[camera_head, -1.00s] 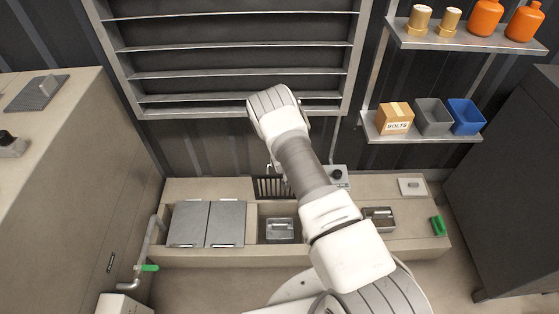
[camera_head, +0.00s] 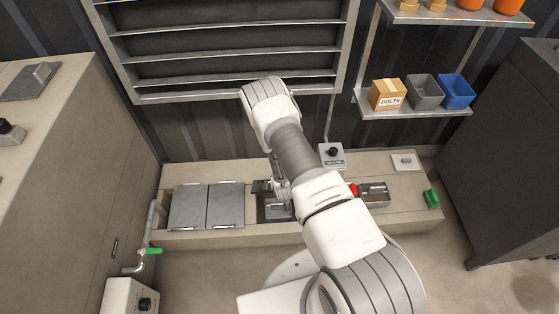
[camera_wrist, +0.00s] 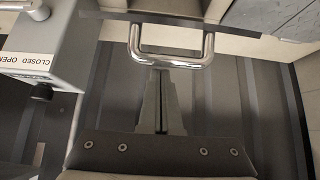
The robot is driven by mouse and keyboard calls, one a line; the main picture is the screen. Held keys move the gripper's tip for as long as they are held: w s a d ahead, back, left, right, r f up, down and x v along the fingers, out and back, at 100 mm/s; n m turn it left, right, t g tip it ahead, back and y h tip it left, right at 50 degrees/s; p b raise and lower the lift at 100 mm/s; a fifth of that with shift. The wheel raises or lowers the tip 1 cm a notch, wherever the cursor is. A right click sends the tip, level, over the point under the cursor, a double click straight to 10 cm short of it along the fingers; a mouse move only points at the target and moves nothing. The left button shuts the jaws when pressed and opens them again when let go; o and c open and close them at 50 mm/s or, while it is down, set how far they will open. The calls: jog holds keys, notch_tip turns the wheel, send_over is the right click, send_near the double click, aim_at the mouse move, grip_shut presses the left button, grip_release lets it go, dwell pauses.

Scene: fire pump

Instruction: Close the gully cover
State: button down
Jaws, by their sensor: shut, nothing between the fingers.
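The gully (camera_head: 290,217) is a recessed bay in the low beige bench, partly hidden behind my arm. A dark piece (camera_head: 262,186) shows at its back edge; I cannot tell whether this is the cover or how far it is tilted. In the wrist view a chrome U-shaped handle (camera_wrist: 172,58) lies just beyond the tips of my gripper (camera_wrist: 160,75). A dark striped surface fills the view behind the fingers. My gripper is shut and empty, close to the handle; contact cannot be told. In the head view my gripper (camera_head: 281,194) is over the bay.
Two grey plates (camera_head: 188,207) lie left of the bay. A box labelled CLOSED OPEN (camera_wrist: 35,50) is close beside my gripper in the wrist view. A grey knob box (camera_head: 332,154), a red part (camera_head: 352,190) and a green block (camera_head: 432,199) stand to the right.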

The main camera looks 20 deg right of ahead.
jog(key=s+a+f+b, duration=0.1)
jog(key=s+f+b, duration=0.2)
jog(key=s+f, duration=0.5)
jog(key=shift+s+a+f+b, duration=0.3)
jog(key=shift+a, duration=0.1)
jog(key=shift+r, duration=0.1)
